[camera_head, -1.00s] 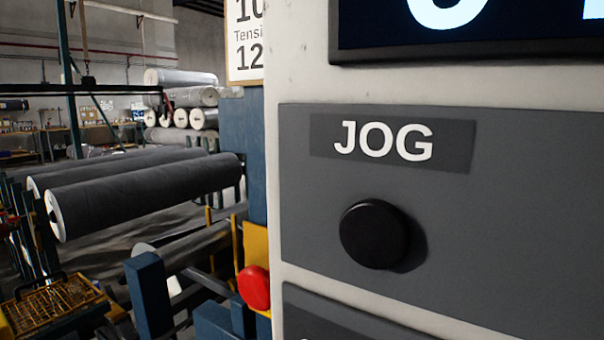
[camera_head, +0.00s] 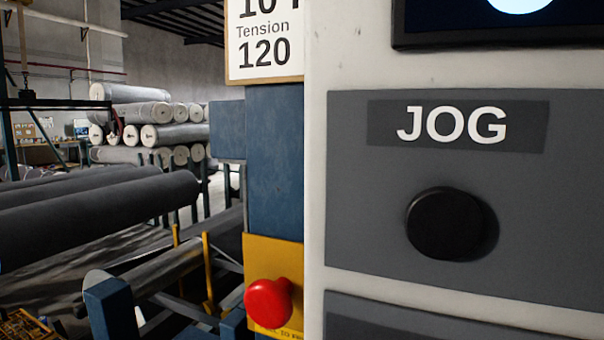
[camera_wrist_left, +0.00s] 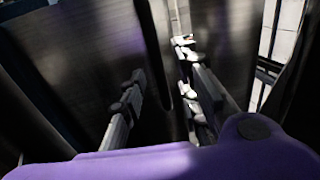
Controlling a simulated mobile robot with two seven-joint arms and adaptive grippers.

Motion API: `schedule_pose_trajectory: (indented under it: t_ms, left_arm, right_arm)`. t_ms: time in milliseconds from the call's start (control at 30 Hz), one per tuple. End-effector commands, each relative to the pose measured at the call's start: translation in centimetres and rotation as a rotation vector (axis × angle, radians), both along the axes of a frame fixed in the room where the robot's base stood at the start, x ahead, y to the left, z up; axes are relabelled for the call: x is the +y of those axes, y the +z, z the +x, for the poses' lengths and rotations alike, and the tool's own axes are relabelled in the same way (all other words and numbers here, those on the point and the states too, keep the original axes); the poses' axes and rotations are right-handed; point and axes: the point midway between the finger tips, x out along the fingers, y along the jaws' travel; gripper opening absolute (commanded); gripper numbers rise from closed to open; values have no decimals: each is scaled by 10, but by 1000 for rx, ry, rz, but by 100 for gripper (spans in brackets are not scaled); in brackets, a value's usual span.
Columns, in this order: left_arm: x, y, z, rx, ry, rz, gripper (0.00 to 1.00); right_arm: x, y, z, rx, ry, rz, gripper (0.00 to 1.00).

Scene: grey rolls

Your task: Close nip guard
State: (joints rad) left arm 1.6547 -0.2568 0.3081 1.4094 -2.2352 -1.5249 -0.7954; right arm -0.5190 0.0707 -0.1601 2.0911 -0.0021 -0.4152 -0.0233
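I cannot make out with certainty which part is the nip guard. A yellow bar frame (camera_head: 208,275) stands by the grey rollers (camera_head: 165,275) at the lower left of the head view. In the left wrist view, my left gripper (camera_wrist_left: 161,62) has its two fingers apart, with dark, blurred surfaces behind and between them. I see nothing clearly held. Neither gripper shows in the head view, and my right gripper is in no view.
A light cabinet with a black JOG button (camera_head: 445,223) fills the right, very close. Left of it are a blue post (camera_head: 275,160) and a red knob (camera_head: 268,302) on a yellow plate (camera_head: 270,250). Large grey rolls (camera_head: 100,215) lie left; more are stacked behind (camera_head: 165,137).

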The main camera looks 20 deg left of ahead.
Motion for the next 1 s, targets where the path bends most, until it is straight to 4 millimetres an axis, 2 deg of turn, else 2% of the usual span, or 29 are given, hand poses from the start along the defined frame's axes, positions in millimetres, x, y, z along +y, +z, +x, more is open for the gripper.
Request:
schedule_pose_trajectory:
  t_ms: [33, 200, 500, 733, 1000]
  left_arm:
    - [8, 2, 0, -1, 2, -1, 30]
    - [23, 5, 1, -2, 0, -1, 30]
    - [26, 5, 1, -1, -2, 0, 30]
    - [25, 5, 1, -2, -2, 0, 1]
    - [25, 5, 1, -2, -2, 0, 0]
  right_arm:
    - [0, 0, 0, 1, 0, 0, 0]
    - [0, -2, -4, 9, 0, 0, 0]
    - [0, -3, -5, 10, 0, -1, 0]
    - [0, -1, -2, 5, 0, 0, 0]
    - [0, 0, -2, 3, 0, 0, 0]
